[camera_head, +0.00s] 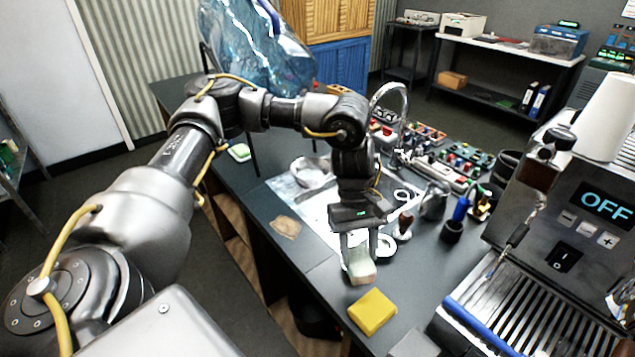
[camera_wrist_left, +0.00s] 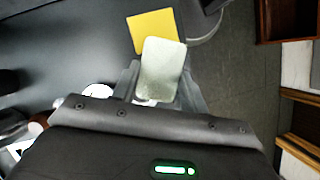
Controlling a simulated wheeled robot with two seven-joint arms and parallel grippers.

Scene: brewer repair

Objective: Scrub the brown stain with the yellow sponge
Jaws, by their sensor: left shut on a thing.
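The yellow sponge (camera_head: 372,311) lies flat on the dark counter near its front edge. It also shows in the left wrist view (camera_wrist_left: 151,27), just beyond the fingers. The brown stain (camera_head: 285,227) is a tan patch on the counter, to the left of my left gripper. My left gripper (camera_head: 359,258) points down and is shut on a pale grey-green block (camera_wrist_left: 163,68). The block's lower end (camera_head: 362,274) hangs above and just behind the yellow sponge, apart from it in the head view. My right gripper is not in view.
A coffee machine (camera_head: 585,215) with a drip grate (camera_head: 540,305) stands at the right. A chrome tap (camera_head: 388,95), a metal pitcher (camera_head: 434,203) and several small tools stand behind my gripper. The counter (camera_head: 318,262) between stain and sponge is clear.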

